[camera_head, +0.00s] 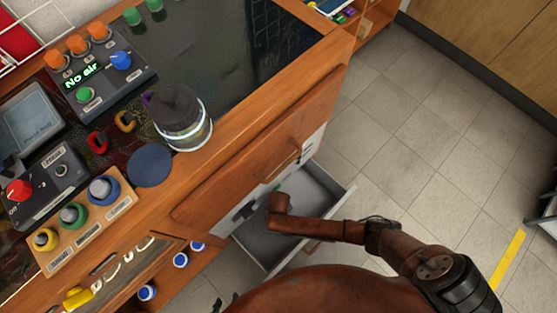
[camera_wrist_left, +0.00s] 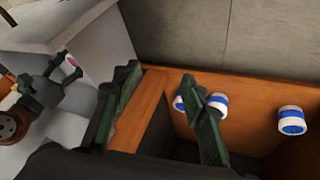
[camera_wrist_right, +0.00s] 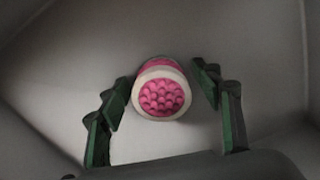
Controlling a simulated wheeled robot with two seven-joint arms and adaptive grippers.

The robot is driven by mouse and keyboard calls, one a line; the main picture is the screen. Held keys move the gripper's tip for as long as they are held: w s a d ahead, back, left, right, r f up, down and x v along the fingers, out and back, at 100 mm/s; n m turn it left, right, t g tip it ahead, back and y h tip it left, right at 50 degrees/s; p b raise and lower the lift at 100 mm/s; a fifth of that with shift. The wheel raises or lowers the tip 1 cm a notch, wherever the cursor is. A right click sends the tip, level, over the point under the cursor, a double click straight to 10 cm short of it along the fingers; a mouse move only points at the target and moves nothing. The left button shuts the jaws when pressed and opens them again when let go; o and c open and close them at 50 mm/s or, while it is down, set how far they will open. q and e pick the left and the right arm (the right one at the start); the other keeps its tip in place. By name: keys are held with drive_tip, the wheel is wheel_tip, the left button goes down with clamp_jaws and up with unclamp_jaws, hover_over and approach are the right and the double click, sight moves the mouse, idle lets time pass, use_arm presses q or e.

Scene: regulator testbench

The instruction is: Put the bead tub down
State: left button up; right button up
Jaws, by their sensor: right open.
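The bead tub (camera_wrist_right: 160,90), white with a pink band and pink beads showing at its top, is in the grey drawer (camera_wrist_right: 240,40). My right gripper (camera_wrist_right: 163,78) is open around the tub, one finger on each side with narrow gaps. Whether the tub touches the drawer floor is hard to tell. In the head view my right arm reaches into the open drawer (camera_head: 318,185) and the tub is hidden. My left gripper (camera_wrist_left: 163,78) is open and empty, near a wooden shelf with blue-and-white tubs (camera_wrist_left: 292,120). Only its dark tips show at the bottom of the head view (camera_head: 226,302).
The drawer juts from the bench front. Tiled floor (camera_head: 440,130) beyond it is clear.

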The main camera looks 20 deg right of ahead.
drive_tip(key=shift+r, duration=0.55)
wheel_tip(320, 180, up, 4)
drive_tip(key=p, duration=0.2)
drive_tip(key=shift+w+f+p, duration=0.1)
drive_tip(key=shift+f+p, duration=0.15)
drive_tip(key=shift+p, duration=0.1)
use_arm(q)
drive_tip(key=s+a+r+g+y+p, duration=0.1)
drive_tip(key=s+a+r+g+p, duration=0.1)
drive_tip(key=s+a+r+g, duration=0.1)
drive_tip(key=s+a+r+g+y+p, duration=0.1)
drive_tip(key=s+a+r+g+p, duration=0.1)
drive_tip(key=s+a+r, duration=0.2)
drive_tip(key=shift+s+a+r+g, duration=0.4)
drive_tip(key=shift+s+r, duration=1.4)
drive_tip(key=shift+r, duration=0.9)
use_arm(e)
wheel_tip(320, 180, up, 8)
drive_tip(key=shift+f, duration=0.15)
